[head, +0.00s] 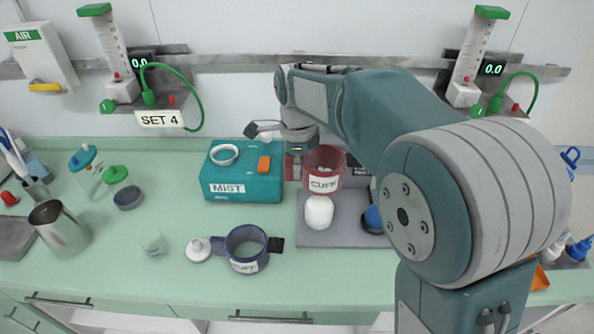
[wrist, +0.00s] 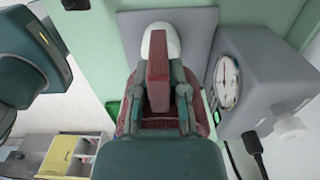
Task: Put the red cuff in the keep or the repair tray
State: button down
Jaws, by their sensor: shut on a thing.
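The red cuff (head: 325,168), a ring with a label reading CUFF, is above a grey mat (head: 313,239) in the head view. My gripper (head: 294,168) is at its left side, partly hidden by my arm. In the wrist view my gripper (wrist: 158,108) is shut on the red block-like tab (wrist: 158,72) of the cuff, with the ring's edge showing beside the fingers. A white rounded object (head: 319,212) stands on the mat below the cuff. I cannot make out any tray marked keep or repair.
A teal MIST box (head: 240,187) is left of the cuff. A dark blue ring (head: 246,248) with a label lies in front. A steel cup (head: 60,230) stands at the left. The wrist view shows a grey box with a dial (wrist: 228,82) and a yellow-and-grey unit (wrist: 62,158).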

jog(key=shift+r, duration=2)
